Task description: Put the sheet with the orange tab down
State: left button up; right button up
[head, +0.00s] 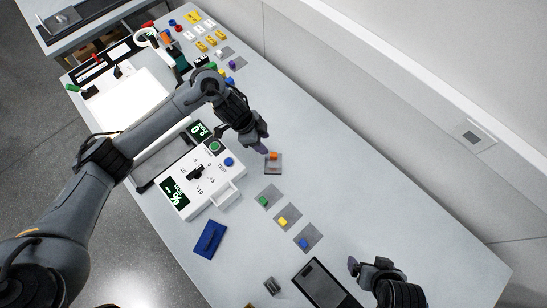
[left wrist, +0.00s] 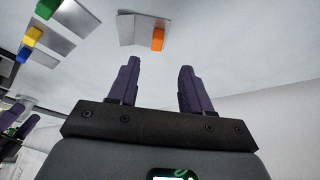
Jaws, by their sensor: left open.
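The grey sheet (head: 273,168) with the orange tab (head: 273,156) lies on the table to the right of the white test device. In the left wrist view the orange tab (left wrist: 158,39) and its sheet (left wrist: 136,29) show beyond my fingertips. My left gripper (head: 264,148) is close to the tab, just above and left of it in the head view. In the left wrist view its two purple fingers (left wrist: 157,85) stand apart with nothing between them. My right gripper (head: 354,267) is at the bottom right, and its opening is too small to judge.
Sheets with green (head: 263,201), yellow (head: 283,222) and blue (head: 304,243) tabs lie in a row. The white device (head: 197,178) stands beside them. A dark tray (head: 325,285) and blue item (head: 210,239) lie nearer. The table's right side is clear.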

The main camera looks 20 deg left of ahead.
aim_at(273, 154)
pick_arm(q)
jog(key=shift+x, duration=1.2)
jog(key=shift+s+b+x, duration=0.15)
jog(key=shift+b+x, duration=0.05)
jog(key=shift+x, duration=1.25)
jog(key=shift+s+b+x, duration=0.1)
jog(key=shift+b+x, duration=0.1)
jog(key=shift+x, duration=1.3)
grip_shut()
